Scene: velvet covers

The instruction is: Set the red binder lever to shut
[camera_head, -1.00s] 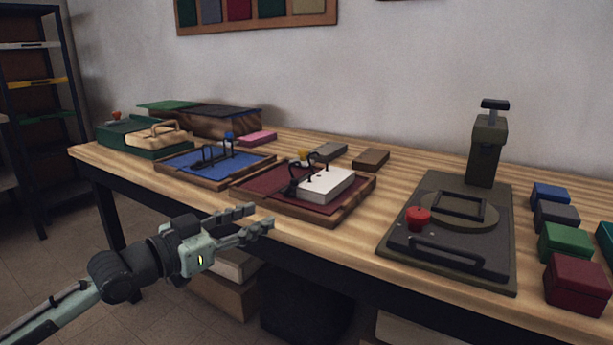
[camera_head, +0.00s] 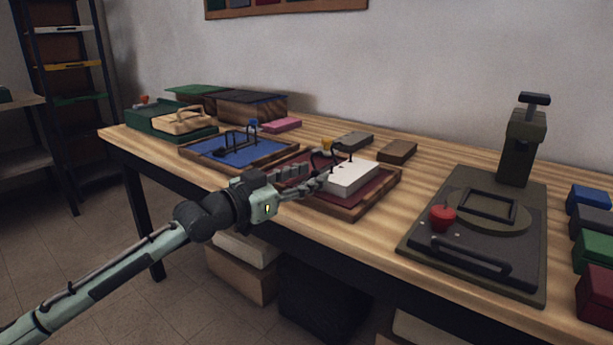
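The red binder (camera_head: 375,190) lies open on the workbench, a dark red sheet on a wooden-edged base. A white paper block (camera_head: 351,177) sits on its right part. Dark curved rings (camera_head: 322,157) stand at its middle, partly hidden by my gripper; I cannot tell whether they meet. A small yellow knob (camera_head: 327,144) shows behind the rings, possibly the lever's tip; the rest of the lever is hidden. My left gripper (camera_head: 309,176) is over the binder's left front part, fingers apart and seemingly empty, pointing toward the rings. Contact is unclear. My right gripper is out of view.
A blue binder (camera_head: 225,152) with dark rings lies to the left, a green box (camera_head: 150,122) beyond it. Grey (camera_head: 354,140) and brown (camera_head: 397,151) blocks lie behind. A dark press (camera_head: 420,238) with a red knob stands right. Bare wood separates press and binder.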

